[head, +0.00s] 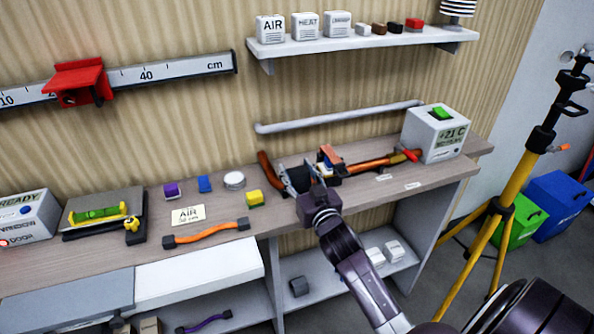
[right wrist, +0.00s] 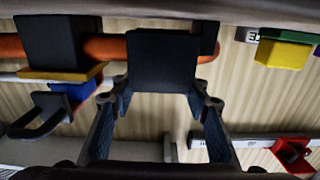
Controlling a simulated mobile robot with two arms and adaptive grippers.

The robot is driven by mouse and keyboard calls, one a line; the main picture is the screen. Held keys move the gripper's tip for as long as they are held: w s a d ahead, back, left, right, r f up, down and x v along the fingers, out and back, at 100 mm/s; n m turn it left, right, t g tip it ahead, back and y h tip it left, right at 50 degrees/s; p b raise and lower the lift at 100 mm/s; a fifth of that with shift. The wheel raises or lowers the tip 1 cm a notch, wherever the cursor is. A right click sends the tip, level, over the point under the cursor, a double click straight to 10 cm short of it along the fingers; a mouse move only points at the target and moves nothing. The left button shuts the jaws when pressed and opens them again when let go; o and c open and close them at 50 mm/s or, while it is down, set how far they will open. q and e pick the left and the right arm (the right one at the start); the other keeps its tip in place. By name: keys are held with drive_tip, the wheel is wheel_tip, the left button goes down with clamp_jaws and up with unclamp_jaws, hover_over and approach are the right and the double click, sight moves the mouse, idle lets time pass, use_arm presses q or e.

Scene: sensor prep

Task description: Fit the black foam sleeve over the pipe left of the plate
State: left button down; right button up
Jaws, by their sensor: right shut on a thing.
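A copper-orange pipe (head: 370,163) runs along the back of the bench; its left end shows left of my right gripper. The pipe also crosses the top of the right wrist view (right wrist: 103,47). My right gripper (head: 298,178) is over its left part, shut on the black foam sleeve (right wrist: 162,62). In the right wrist view the sleeve covers part of the pipe, which shows on both sides; I cannot tell whether it is around the pipe or in front. A coloured block cluster (head: 329,160), with a black block (right wrist: 50,45), sits along the pipe. I cannot make out the plate. My left gripper is out of view.
A white +21 C box (head: 437,140) stands at the right end. A grey rail (head: 340,117) runs on the wall above. Left of the gripper are a yellow block (head: 254,199), an orange curved piece (head: 206,232) and an AIR card (head: 187,215).

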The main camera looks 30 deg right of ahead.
drive_tip(key=shift+f+b, duration=0.4)
drive_tip(key=shift+f, duration=0.2)
idle(0.5)
drive_tip(key=o, duration=1.4)
drive_tip(key=shift+a, duration=0.1)
drive_tip(key=shift+r, duration=0.1)
drive_tip(key=r+p, duration=0.2)
drive_tip(key=shift+d+r+p, duration=0.2)
drive_tip(key=shift+r+p, duration=0.05)
drive_tip(key=shift+p, duration=0.15)
drive_tip(key=shift+a+r+p, duration=0.1)
drive_tip(key=shift+r+p, duration=2.1)
drive_tip(key=shift+p, duration=0.05)
drive_tip(key=shift+f, duration=0.1)
